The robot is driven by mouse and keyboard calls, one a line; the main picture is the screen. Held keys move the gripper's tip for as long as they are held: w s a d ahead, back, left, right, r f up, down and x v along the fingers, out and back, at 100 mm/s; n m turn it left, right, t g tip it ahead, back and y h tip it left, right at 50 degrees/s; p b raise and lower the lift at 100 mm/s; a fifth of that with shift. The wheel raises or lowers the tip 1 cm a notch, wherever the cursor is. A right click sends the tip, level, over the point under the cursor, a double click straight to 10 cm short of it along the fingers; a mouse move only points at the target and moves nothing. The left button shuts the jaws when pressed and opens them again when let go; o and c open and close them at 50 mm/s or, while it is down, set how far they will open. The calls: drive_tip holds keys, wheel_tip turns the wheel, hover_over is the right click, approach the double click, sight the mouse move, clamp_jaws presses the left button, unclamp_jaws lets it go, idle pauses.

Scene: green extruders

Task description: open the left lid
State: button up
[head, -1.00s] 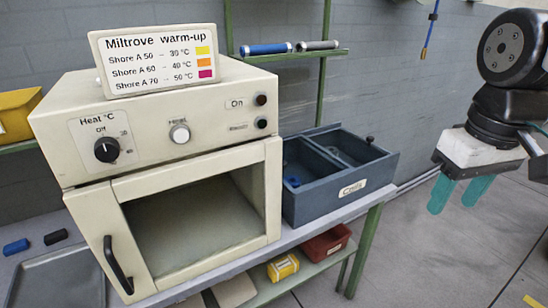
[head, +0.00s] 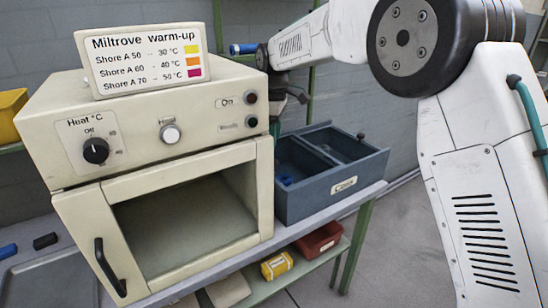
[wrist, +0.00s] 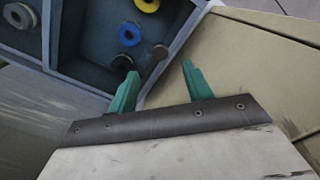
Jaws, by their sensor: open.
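The blue-grey box labelled Coils (head: 330,187) stands right of the oven, with two compartments. A small dark round knob (head: 361,135) shows at its back right. I cannot make out a separate left lid panel; it may be clear. In the wrist view the box (wrist: 88,75) is at upper left with coils in it. A brownish round knob (wrist: 160,52) sits just beyond and between my gripper's fingertips (wrist: 159,70), apart from them as far as I can tell. My gripper is open and empty. In the head view it is mostly hidden behind the oven's right side.
The cream oven (head: 160,180) with its sign (head: 140,60) stands close on the left of the box. A beige surface (wrist: 245,60) fills the wrist view's right. A red bin (head: 318,240) and yellow box (head: 277,265) are on the lower shelf.

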drive_tip(key=shift+w+a+f, duration=0.1)
drive_tip(key=shift+a+f, duration=0.1)
drive_tip(key=shift+f, duration=0.25)
wheel_tip(320, 180, down, 7)
drive_tip(key=shift+f, duration=0.1)
